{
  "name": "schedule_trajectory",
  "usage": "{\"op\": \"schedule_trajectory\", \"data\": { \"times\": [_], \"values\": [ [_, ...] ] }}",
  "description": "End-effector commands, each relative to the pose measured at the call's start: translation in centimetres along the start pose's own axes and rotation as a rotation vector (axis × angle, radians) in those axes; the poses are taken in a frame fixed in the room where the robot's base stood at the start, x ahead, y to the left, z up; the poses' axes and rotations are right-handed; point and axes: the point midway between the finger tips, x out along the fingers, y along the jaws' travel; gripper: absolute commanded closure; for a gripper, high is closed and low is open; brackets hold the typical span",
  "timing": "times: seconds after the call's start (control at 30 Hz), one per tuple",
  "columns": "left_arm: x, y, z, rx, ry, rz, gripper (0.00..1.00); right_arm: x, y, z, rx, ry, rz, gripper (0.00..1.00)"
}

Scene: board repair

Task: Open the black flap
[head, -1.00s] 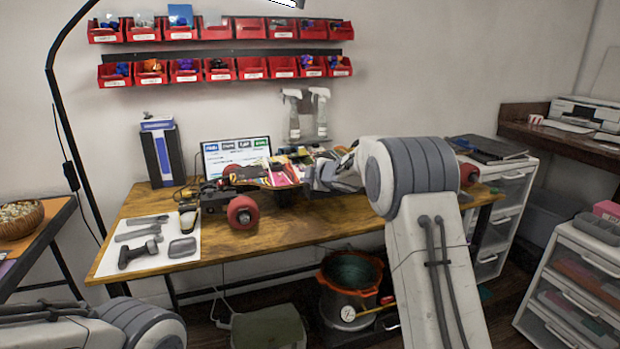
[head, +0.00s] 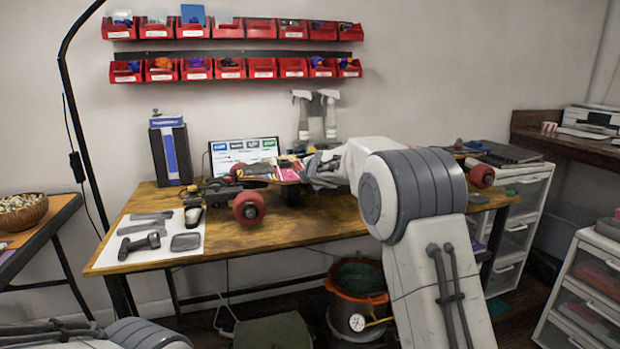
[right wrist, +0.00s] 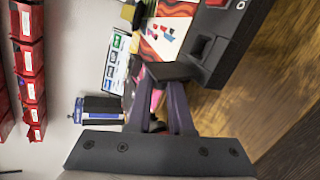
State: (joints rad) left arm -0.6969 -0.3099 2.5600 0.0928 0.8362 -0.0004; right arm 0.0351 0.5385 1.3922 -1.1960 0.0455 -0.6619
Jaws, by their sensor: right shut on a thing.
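A skateboard with red wheels (head: 251,208) lies wheels-up or on its side on the wooden table; I cannot tell which. In the right wrist view, its black box (right wrist: 225,40) is at the top right, and a short black flap (right wrist: 172,71) sticks out from the box's left side. My right gripper (right wrist: 164,84) is shut on this flap at its fingertips. In the head view, my right forearm reaches over the board and partly hides it, and the flap cannot be made out there. My left gripper is out of view.
A white mat (head: 190,252) with grey tools lies at the table's left end. A screen (head: 243,155), a blue and black box (head: 171,152) and spray bottles (head: 329,112) stand at the back. Red bins (head: 230,68) line the wall. The table's front strip is mostly clear.

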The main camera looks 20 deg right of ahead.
Motion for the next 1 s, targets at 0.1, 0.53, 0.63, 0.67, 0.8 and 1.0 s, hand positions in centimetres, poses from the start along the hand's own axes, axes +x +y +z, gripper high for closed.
{"op": "schedule_trajectory", "data": {
  "times": [0.1,0.53,0.63,0.67,0.8,1.0],
  "values": [
    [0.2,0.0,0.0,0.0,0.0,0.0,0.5,0.0,-0.1,0.0,-0.008,-0.004,-0.002,1.0],
    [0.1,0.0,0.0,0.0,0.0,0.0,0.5,0.0,-0.1,0.0,-0.009,-0.004,-0.002,0.62],
    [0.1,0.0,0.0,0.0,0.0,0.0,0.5,0.0,-0.1,0.0,-0.009,-0.004,-0.002,0.53],
    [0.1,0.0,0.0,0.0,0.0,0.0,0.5,0.0,-0.1,0.0,-0.009,-0.004,-0.002,0.53],
    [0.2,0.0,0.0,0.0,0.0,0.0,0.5,0.0,-0.1,0.0,-0.008,-0.004,-0.001,0.53],
    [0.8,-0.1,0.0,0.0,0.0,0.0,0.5,-1.6,-0.1,-0.1,-0.009,-0.004,0.001,0.53]
  ]
}}
